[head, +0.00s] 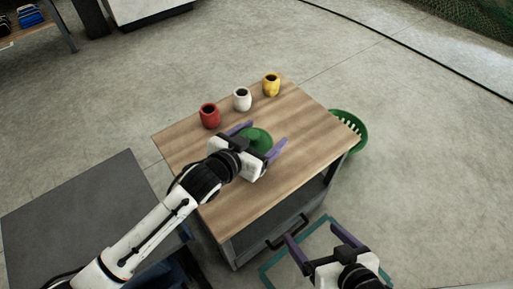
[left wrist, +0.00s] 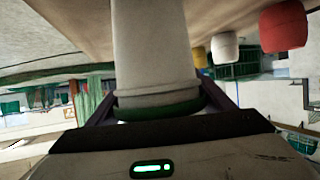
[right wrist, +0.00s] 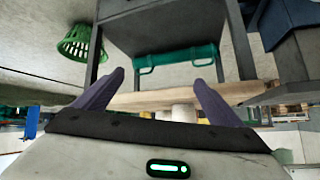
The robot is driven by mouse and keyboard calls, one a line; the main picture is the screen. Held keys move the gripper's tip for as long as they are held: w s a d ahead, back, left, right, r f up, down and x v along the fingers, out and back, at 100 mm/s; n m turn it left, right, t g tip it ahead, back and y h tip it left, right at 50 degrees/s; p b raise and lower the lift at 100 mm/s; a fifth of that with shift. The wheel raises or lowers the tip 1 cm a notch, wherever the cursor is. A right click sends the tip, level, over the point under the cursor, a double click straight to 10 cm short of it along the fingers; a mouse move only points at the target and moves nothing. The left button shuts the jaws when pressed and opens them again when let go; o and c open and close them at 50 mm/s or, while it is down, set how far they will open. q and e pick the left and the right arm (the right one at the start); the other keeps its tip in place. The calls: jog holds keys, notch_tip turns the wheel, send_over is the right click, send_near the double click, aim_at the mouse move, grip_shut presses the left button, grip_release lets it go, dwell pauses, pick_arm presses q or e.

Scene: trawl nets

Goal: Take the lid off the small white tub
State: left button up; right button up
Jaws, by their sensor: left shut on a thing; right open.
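The small white tub (left wrist: 150,45) stands on the wooden tabletop and fills the middle of the left wrist view, which is upside down. Its green lid (head: 257,139) hides the white body in the head view. The lid's dark green rim (left wrist: 160,108) meets the tub's neck, with no clear gap showing. My left gripper (head: 261,136) is shut on the lid, one finger on each side. My right gripper (head: 313,231) is open and empty, low in front of the cabinet; its spread fingers show in the right wrist view (right wrist: 158,90).
A red cup (head: 210,116), a white cup (head: 242,99) and a yellow cup (head: 271,84) stand along the tabletop's (head: 300,150) back edge. A green basket (head: 349,130) is beside the table at the right. A grey surface (head: 80,205) is at the left. The tabletop's right part is clear.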

pick_arm(q)
notch_tip(320, 180, up, 10)
jog(key=p, duration=0.3)
jog(key=o, duration=0.4)
jog(key=c, duration=0.9)
